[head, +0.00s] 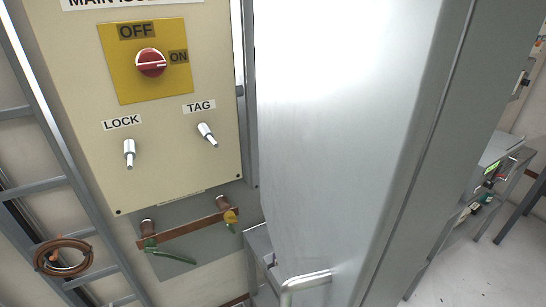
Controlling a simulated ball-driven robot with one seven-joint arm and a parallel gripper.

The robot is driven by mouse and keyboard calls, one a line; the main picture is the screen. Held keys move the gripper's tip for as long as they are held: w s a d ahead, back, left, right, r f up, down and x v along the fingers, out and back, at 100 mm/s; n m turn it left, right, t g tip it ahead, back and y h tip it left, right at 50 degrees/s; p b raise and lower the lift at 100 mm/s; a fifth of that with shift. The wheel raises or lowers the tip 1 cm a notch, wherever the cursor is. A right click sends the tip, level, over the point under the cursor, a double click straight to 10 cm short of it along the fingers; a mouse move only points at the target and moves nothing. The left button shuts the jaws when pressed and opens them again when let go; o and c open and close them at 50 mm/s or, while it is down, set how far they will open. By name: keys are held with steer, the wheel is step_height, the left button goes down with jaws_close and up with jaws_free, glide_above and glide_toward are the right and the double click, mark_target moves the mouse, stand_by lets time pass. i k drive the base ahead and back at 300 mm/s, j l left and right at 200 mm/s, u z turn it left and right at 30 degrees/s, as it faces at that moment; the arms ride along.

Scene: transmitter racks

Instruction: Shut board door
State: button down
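A large pale grey metal panel (340,120) fills the middle of the head view, very close to the camera. It looks like the board door standing out from the wall, but its hinges and full outline are not in view, so I cannot be sure. A pale bar handle (306,281) shows at its lower edge. To its left is a cream board (75,90) with a red rotary switch (151,63) on a yellow plate; the switch's white bar lies roughly level, towards ON. My gripper is not in view.
Two metal pegs, LOCK (129,152) and TAG (207,133), stick out of the cream board. Below are a copper bar (185,230) with green leads and a coiled brown cable (62,256) on a ladder rack (75,190). A bench (490,165) with equipment stands at right; floor shows there.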

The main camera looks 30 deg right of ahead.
mark_target(375, 118)
steer(key=k+j+u, duration=0.1)
steer(key=j, duration=0.25)
steer(key=j+u, duration=0.15)
steer(key=j, duration=0.25)
steer(key=i+j+u, duration=0.15)
steer(key=j, duration=0.3)
steer(key=i+j, duration=0.1)
steer(key=i+u, duration=0.05)
